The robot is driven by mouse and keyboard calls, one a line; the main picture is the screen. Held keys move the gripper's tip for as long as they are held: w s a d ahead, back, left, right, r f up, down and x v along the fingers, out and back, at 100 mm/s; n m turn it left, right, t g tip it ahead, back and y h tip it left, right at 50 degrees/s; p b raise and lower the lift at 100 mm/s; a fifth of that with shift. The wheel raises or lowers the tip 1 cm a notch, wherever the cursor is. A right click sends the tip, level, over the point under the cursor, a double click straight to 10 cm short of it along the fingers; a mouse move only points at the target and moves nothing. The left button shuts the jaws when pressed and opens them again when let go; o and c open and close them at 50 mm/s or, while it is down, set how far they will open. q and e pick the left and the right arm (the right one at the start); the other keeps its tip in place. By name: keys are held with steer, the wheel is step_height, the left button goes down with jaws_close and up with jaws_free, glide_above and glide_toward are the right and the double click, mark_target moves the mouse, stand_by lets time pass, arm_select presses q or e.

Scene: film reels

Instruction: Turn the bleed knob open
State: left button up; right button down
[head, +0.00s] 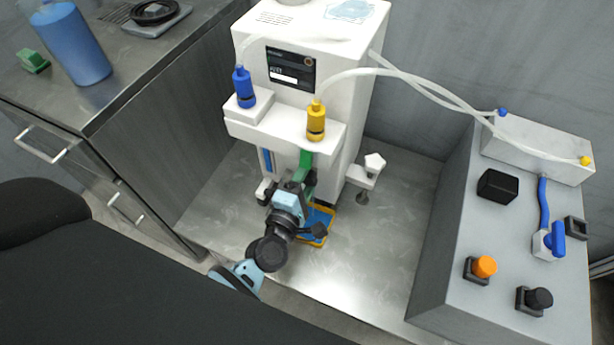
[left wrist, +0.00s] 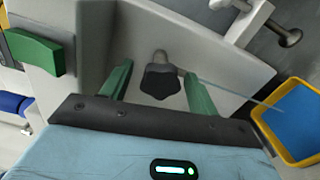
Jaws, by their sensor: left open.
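The bleed knob (left wrist: 160,82), black and lobed, sits on the machine's pale face in the left wrist view. My left gripper (left wrist: 158,90) is open, with one green finger on each side of the knob and a visible gap on both sides. In the head view my left gripper (head: 297,183) is at the front of the white machine (head: 345,105), below its yellow-capped fitting, and the knob cannot be made out there. A thin pale-blue streak runs from beside the knob toward a yellow-rimmed blue tray (left wrist: 262,122), also in the head view (head: 328,214).
Blue (head: 244,88) and yellow (head: 316,122) bottles stand on the machine's ledge above my gripper. A grey console (head: 510,240) with several controls is at the right. A counter with a blue bottle (head: 72,48) is at the left. The metal surface right of the tray is clear.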

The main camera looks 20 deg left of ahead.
arm_select(q)
steer(key=s, duration=0.7)
steer(key=shift+s+a, duration=0.15)
steer(key=shift+s, duration=0.25)
arm_select(e)
steer(key=shift+r, duration=0.1)
arm_select(q)
steer(key=shift+f, duration=0.1)
